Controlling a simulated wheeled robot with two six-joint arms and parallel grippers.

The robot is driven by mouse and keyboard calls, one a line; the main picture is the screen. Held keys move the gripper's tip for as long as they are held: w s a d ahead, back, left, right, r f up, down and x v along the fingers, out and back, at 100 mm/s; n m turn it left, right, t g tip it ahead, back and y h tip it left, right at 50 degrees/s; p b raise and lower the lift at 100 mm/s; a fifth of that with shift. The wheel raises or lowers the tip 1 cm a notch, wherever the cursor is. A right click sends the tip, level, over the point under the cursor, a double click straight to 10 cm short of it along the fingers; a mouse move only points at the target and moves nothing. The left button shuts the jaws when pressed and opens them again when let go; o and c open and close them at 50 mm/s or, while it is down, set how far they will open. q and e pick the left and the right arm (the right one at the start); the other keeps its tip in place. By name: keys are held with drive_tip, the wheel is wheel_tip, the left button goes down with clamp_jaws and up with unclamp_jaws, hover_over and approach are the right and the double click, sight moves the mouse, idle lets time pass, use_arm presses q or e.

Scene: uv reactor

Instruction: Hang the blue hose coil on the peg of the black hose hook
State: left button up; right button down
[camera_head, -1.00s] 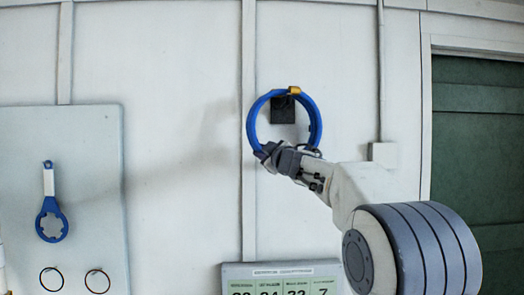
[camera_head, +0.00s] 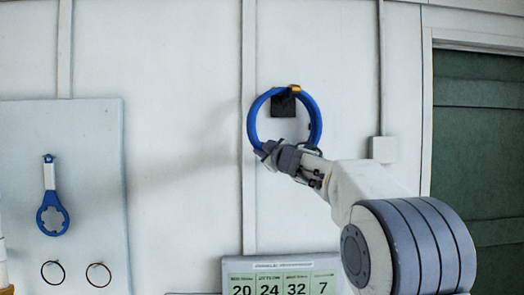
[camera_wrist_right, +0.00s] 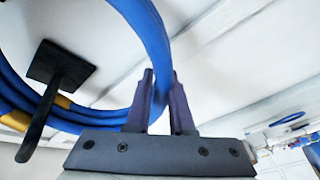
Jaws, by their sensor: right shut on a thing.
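The blue hose coil (camera_head: 319,128) is a ring with a yellow band at its top, held upright against the wall. My right gripper (camera_head: 268,152) is shut on its lower left part; in the right wrist view its two fingers (camera_wrist_right: 163,98) pinch the blue hose (camera_wrist_right: 150,32). The black hose hook (camera_head: 284,106) shows through the ring's opening. In the right wrist view the hook's plate (camera_wrist_right: 62,64) shows inside the ring, and its peg (camera_wrist_right: 38,122) crosses in front of the yellow-banded part. I cannot tell whether the coil rests on the peg. My left gripper is not in view.
A pale panel (camera_head: 95,160) at the left holds a blue-and-white wrench (camera_head: 50,200) and two small rings. A display board (camera_head: 270,268) with numbers is below the coil. A wall box (camera_head: 383,149) and a green door (camera_head: 478,140) are at the right. The wall around the hook is clear.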

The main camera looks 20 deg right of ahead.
drive_tip(key=c, duration=0.7)
unclamp_jaws()
drive_tip(key=shift+r, duration=0.15)
drive_tip(key=shift+f, duration=0.2)
drive_tip(key=s+b, duration=0.3)
drive_tip(key=s, duration=0.6)
drive_tip(key=s+a+f+m+g+b, duration=0.1)
drive_tip(key=s+a+f+m+g, duration=0.3)
drive_tip(key=f, duration=0.6)
drive_tip(key=s+a+f+n+g+b, duration=0.1)
drive_tip(key=s+a+f, duration=0.1)
drive_tip(key=a+f, duration=0.55)
drive_tip(key=s+a+f+m+g, duration=0.2)
drive_tip(key=s+a+f+g, duration=0.1)
drive_tip(key=f, duration=0.8)
drive_tip(key=s+a+f+g, duration=0.2)
drive_tip(key=s+f+g, duration=0.1)
drive_tip(key=s+f, duration=0.4)
drive_tip(key=s+a+f+n+g+b, duration=0.1)
drive_tip(key=s+f+g, duration=0.3)
drive_tip(key=s, duration=0.9)
drive_tip(key=s+a+f+n+g+b, duration=0.1)
drive_tip(key=s+a+f+g, duration=0.2)
drive_tip(key=s+f, duration=0.7)
drive_tip(key=shift+a+g+h, duration=0.15)
drive_tip(key=shift+g+h, duration=0.15)
drive_tip(key=shift+g, duration=0.3)
drive_tip(key=shift+f, duration=0.1)
